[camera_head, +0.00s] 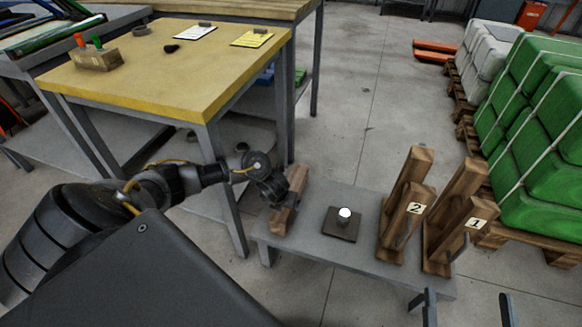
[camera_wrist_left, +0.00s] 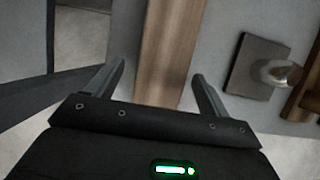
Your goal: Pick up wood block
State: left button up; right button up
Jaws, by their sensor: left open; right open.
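A brown wood block (camera_head: 290,204) stands at the left end of a low grey bench (camera_head: 330,262). My left gripper (camera_head: 274,192) is at the block's upper left side and hides part of it. In the left wrist view, the wood block (camera_wrist_left: 168,55) lies between the two spread fingers of my left gripper (camera_wrist_left: 160,82), with gaps visible on both sides. The block's lower end is hidden by the gripper body. My right gripper (camera_head: 467,294) is open and empty at the bottom right, in front of the bench; only its fingers show.
A dark square plate with a pale round knob (camera_head: 343,229) sits mid-bench. Wooden stands marked 2 (camera_head: 405,215) and 1 (camera_head: 460,220) are at the bench's right. A yellow-topped table (camera_head: 165,75) stands behind my left arm. Green sacks (camera_head: 530,140) are stacked on a pallet at right.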

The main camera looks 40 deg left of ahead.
pick_arm(q)
jog(key=b+x, duration=0.2)
jog(key=x, duration=0.2)
jog(key=shift+d, duration=0.1)
jog(key=shift+w+f, duration=0.15)
jog(key=shift+f, duration=0.15)
pick_arm(e)
jog(key=d+r+t, duration=0.2)
jog(key=t, duration=0.1)
jog(key=s+d+r+t+y, duration=0.1)
jog(key=r+t, duration=0.1)
jog(key=shift+d+m, duration=0.15)
jog(key=shift+m, duration=0.25)
pick_arm(q)
jog(key=c, duration=1.6)
jog(key=shift+r, duration=0.1)
jog(key=shift+c, duration=0.2)
pick_arm(e)
jog(key=shift+w, duration=0.1)
